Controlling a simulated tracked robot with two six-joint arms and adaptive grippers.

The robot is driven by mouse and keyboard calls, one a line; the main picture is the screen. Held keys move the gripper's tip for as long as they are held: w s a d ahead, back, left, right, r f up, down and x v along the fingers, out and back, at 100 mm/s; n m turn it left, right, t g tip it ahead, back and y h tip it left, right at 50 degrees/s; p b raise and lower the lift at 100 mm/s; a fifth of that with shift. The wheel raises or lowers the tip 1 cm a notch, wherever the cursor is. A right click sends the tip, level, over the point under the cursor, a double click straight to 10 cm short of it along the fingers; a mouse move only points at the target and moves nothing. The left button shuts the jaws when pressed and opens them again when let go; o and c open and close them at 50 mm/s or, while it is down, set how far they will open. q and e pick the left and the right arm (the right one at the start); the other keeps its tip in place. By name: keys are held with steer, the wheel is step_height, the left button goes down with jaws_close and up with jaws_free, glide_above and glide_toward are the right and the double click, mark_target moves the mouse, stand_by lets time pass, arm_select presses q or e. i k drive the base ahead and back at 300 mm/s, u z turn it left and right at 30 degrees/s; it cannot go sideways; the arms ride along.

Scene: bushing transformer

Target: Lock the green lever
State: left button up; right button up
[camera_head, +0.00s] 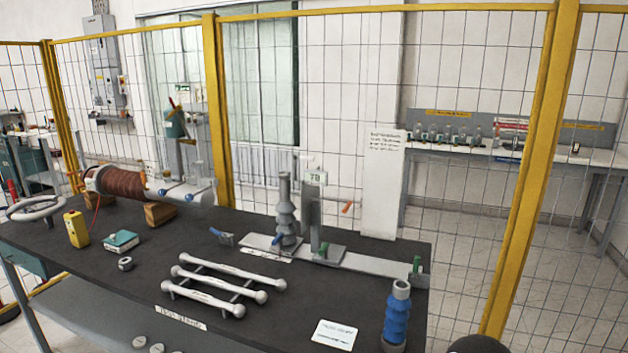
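On the dark test bench (120,255), a long grey base plate (375,263) carries small levers and upright parts. A small green lever (416,266) stands upright at the plate's right end. Another small green part (323,249) is near the foot of the grey upright post (315,212). A blue lever (276,240) is beside the grey ribbed bushing (285,212). I cannot tell from here which green part is the task's lever, or whether either is locked. Neither of my grippers shows in the head view.
A blue ribbed bushing (397,318) stands at the bench's right front corner. Grey rods (230,273) lie on a rack left of it. A white card (334,335) lies at the front edge. A yellow-framed mesh fence (540,150) stands behind. A dark rounded shape (478,344) shows at the bottom edge.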

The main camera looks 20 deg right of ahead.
mark_target(414, 279)
steer(key=z, duration=0.05)
steer(key=k, duration=0.5)
steer(key=z, duration=0.6)
steer(key=i, duration=0.75)
steer(key=z, duration=0.05)
